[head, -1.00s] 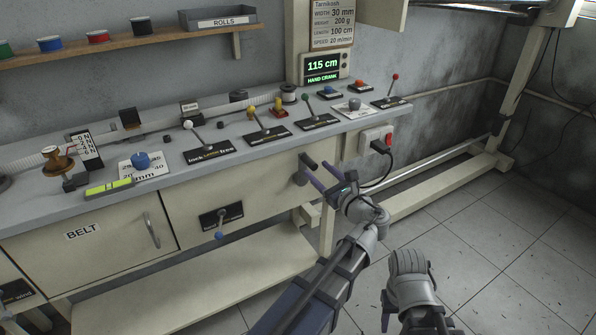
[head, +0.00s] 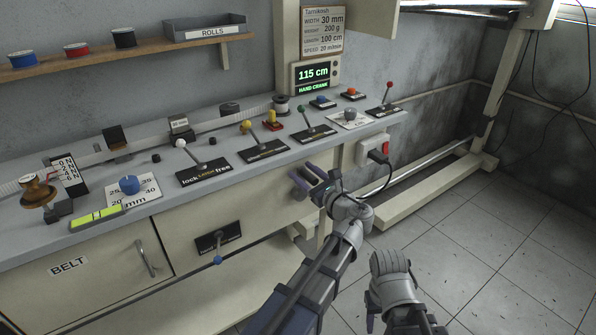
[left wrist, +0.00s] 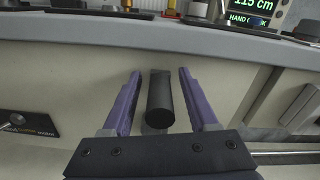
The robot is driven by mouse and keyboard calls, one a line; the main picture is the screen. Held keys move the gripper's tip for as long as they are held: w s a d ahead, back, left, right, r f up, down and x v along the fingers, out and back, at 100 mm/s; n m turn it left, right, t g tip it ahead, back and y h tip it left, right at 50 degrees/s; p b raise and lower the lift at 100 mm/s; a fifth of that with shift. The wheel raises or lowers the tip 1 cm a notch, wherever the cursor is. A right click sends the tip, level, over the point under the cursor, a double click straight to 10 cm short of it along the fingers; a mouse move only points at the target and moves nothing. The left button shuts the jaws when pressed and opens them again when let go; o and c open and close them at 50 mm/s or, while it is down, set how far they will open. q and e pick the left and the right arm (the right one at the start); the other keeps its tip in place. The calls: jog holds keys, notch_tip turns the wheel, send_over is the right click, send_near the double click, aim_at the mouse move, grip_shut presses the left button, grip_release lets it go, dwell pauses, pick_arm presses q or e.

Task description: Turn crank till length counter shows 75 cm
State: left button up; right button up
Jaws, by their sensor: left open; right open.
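The length counter (head: 314,73) reads 115 cm in green, with "HAND CRANK" below it. The crank's dark handle (left wrist: 160,100) sticks out from the bench front, in the left wrist view between the two purple fingers of my left gripper (left wrist: 158,95). The fingers are apart, with a gap on each side of the handle. In the head view my left gripper (head: 311,178) is at the bench front below the counter and partly hides the crank. My right gripper (head: 372,312) is low over the floor, well away from the crank, its fingers mostly hidden.
The bench top (head: 235,150) carries several levers, knobs and a dial. A lever plate (head: 218,238) is on the bench front, left of the crank. The tiled floor (head: 480,240) at right is clear.

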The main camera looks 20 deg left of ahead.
pick_arm(q)
jog(key=shift+c, duration=0.3)
grip_shut()
dwell(1.1)
